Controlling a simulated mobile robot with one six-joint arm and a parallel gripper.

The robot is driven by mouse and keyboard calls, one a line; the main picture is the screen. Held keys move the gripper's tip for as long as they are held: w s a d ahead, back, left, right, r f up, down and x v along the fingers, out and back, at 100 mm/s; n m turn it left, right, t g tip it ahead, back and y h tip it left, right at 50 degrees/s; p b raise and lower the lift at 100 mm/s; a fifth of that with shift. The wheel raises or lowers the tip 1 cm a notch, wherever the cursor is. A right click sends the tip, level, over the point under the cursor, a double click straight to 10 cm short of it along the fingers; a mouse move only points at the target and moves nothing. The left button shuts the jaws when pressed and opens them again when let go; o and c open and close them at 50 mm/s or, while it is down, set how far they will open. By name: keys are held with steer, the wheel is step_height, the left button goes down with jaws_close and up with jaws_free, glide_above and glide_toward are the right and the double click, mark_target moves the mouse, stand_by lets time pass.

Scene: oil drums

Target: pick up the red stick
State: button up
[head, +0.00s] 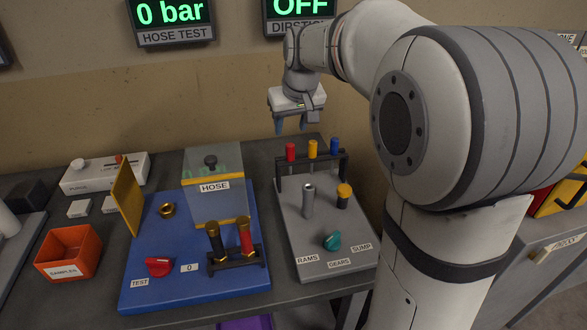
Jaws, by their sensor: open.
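The red stick (291,152) stands upright in a dark rack (318,160) at the back of a grey board (325,225). Only its red top shows clearly above the rack's bar. A yellow stick (312,149) and a blue stick (335,146) stand to its right in the same rack. My gripper (291,127) points down with its fingers apart and empty. In the picture it is just above the red stick; I cannot tell the exact gap in depth.
A grey upright tube (308,201), a yellow-capped dark post (343,196) and a teal knob (332,241) are on the grey board. The blue board (195,290) to the left carries a HOSE box (215,200), a yellow flap (126,197) and black and red hose pieces (244,237).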

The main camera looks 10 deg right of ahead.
mark_target(291, 145)
steer(key=shift+w+f, duration=0.3)
steer(key=shift+f, duration=0.2)
steer(key=f, duration=0.4)
steer(key=w+f, duration=0.1)
steer(key=f, duration=0.1)
steer(key=shift+f, duration=0.35)
steer(key=shift+c, duration=0.2)
jaws_close()
